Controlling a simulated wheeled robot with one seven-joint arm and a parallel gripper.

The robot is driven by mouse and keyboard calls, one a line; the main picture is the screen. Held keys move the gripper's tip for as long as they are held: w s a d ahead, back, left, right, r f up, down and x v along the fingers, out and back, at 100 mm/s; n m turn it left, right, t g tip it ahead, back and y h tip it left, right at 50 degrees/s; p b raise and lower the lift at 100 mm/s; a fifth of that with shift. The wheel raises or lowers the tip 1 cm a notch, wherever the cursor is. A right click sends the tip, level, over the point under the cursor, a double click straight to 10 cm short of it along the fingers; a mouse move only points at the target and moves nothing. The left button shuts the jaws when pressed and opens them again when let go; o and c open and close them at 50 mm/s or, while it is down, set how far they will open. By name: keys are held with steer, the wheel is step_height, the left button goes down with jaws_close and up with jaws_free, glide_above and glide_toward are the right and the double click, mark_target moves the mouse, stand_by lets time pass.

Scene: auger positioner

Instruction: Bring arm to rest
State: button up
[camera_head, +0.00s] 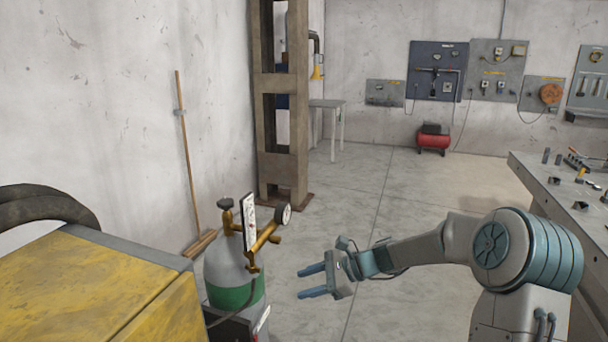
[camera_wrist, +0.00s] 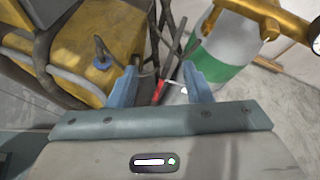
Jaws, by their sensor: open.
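My gripper (camera_head: 313,281) is in the middle of the head view, to the right of the gas cylinder (camera_head: 226,268). Its two blue fingers are apart and point left, with nothing between them in this view. In the wrist view my gripper (camera_wrist: 160,92) also shows open, its fingers spread. A small red thing (camera_wrist: 159,91) shows behind the gap between them; it looks apart from the fingers. My arm reaches from the right of the head view, bent and held above the floor.
A yellow machine (camera_head: 100,285) stands at the lower left, with a black hose (camera_head: 40,205) on it. The cylinder carries a gauge (camera_head: 283,214). A workbench (camera_head: 560,195) with small parts is at the right. A broom (camera_head: 187,150) leans on the wall.

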steer(key=s+d+r+n+h, duration=0.1)
steer(key=s+d+n+h, duration=0.3)
steer(key=s, duration=0.6)
steer(key=s+d+r+n+t+h, duration=0.1)
steer(key=s+d+n+h, duration=0.3)
steer(key=s, duration=0.5)
steer(key=s+d+r+n+h, duration=0.3)
steer(key=s+d+n+h, duration=0.1)
steer(key=s+n, duration=0.4)
steer(key=s+d, duration=0.1)
steer(key=s, duration=0.1)
steer(key=shift+s+d+r+h, duration=0.2)
steer(key=shift+s+h, duration=0.1)
stand_by(2.5)
steer(key=shift+c, duration=1)
